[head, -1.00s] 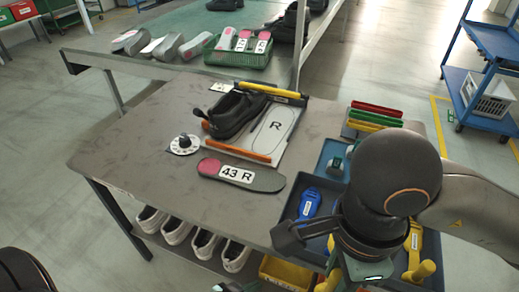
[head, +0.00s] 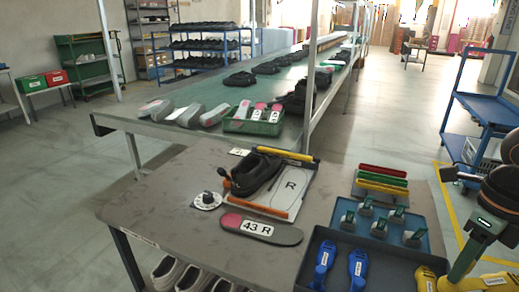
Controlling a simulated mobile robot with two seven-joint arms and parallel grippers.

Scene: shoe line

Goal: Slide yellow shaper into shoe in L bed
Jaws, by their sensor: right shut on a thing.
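The black shoe (head: 257,172) lies in the left bed of the board (head: 290,180), beside the bare outline marked R. My right gripper (head: 466,268) is at the lower right edge, over the right end of the dark tray, well away from the shoe. It is shut on a yellow shaper (head: 488,284), which is partly cut off by the frame. Another yellow shaper (head: 427,280) lies in the dark tray (head: 393,266) just left of it. My left gripper is out of view.
Two blue shapers (head: 325,257) lie in the dark tray. A teal tray (head: 345,228) holds several green-topped pieces. Red, green and yellow bars (head: 382,180) lie behind it.

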